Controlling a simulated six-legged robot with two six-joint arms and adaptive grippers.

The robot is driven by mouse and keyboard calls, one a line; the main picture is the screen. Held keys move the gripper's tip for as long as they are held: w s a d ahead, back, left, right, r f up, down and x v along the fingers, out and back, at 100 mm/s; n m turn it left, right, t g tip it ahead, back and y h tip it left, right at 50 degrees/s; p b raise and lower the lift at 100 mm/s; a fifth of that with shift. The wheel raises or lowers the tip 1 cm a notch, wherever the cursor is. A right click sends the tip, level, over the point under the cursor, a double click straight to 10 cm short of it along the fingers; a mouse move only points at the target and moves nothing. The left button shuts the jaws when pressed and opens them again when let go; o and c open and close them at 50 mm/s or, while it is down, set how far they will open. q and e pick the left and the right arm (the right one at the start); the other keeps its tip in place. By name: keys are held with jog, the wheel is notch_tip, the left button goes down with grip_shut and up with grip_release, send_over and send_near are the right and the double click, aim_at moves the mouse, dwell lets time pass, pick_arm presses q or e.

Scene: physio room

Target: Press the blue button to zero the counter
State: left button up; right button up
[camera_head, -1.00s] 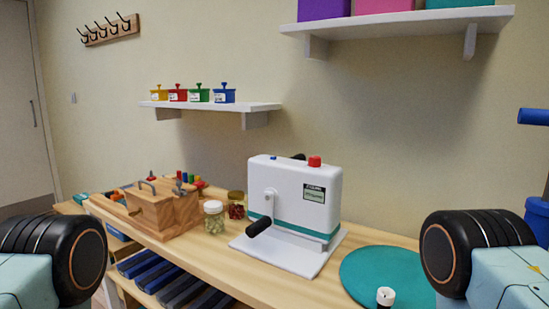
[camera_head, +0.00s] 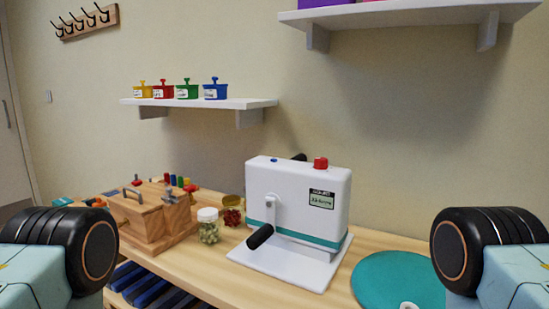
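A white machine (camera_head: 262,190) with a teal stripe stands on a white base plate on the wooden bench. A small blue button (camera_head: 274,160) sits on its top, left of a larger red button (camera_head: 320,163). A small counter display (camera_head: 321,199) is on its front, its digits too small to read. A crank with a black handle (camera_head: 260,237) sticks out of its front. Black and pale-blue parts of my two arms show at the lower left and lower right corners, apart from the machine. Neither gripper's fingers are visible.
A wooden box (camera_head: 155,215) and two jars, one with green contents (camera_head: 208,226) and one with red (camera_head: 231,212), stand left of the machine. A teal disc (camera_head: 400,278) lies to its right. A wall shelf (camera_head: 200,103) holds several coloured pots; another shelf (camera_head: 410,17) is above.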

jog(key=shift+a, duration=0.15)
jog(key=shift+c, duration=1.3)
jog(key=shift+d, duration=0.2)
jog(key=c, duration=0.3)
jog(key=shift+s+a, duration=0.1)
grip_shut()
